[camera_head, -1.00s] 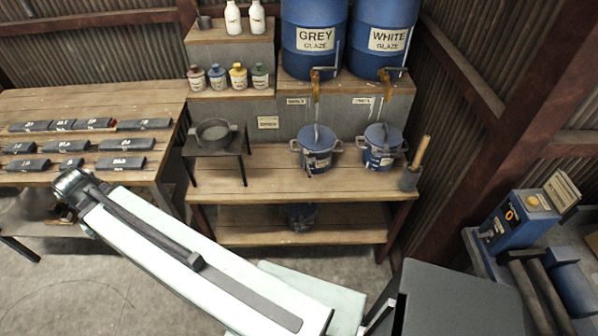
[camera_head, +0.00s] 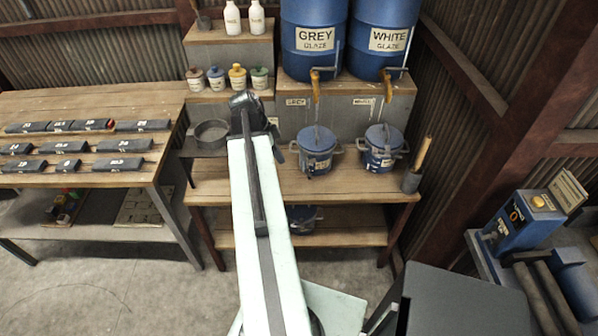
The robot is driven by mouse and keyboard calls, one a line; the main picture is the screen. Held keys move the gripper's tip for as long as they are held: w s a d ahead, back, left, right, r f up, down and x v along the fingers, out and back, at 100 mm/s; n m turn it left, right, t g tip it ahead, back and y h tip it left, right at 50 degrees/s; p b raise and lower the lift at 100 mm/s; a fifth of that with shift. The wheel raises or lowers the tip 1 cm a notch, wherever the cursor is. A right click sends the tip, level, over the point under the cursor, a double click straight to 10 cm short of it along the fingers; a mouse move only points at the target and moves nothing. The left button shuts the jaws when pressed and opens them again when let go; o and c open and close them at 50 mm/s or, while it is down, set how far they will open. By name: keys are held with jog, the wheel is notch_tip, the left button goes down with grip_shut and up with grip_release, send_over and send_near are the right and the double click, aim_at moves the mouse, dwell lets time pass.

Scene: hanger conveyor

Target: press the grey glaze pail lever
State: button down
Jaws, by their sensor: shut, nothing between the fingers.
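The grey glaze pail (camera_head: 316,158) is a blue lidded pail with side handles, on the wooden bench below the barrel labelled GREY GLAZE (camera_head: 313,40). A thin upright grey lever (camera_head: 317,136) stands at its lid. My pale arm reaches up the middle, its dark joint left of the pail. My gripper (camera_head: 279,150) shows only as a small dark part beyond the arm, just left of the pail. It is shut and empty; its tips are hard to make out. I cannot tell whether it touches the pail's left handle.
A second blue pail (camera_head: 383,150) stands to the right, below the WHITE GLAZE barrel (camera_head: 384,40). A pot with a wooden-handled tool (camera_head: 413,178) is at the bench's right end. A dark pan (camera_head: 211,133) sits left of my arm. Jars (camera_head: 237,77) stand behind.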

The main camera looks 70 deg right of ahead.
jog(key=s+d+f+b, duration=0.3)
jog(key=s+f+b, duration=0.3)
jog(key=f+b, duration=0.3)
jog(key=shift+s+d, duration=0.35)
jog(key=shift+d, duration=0.05)
jog(key=shift+a+f, duration=0.15)
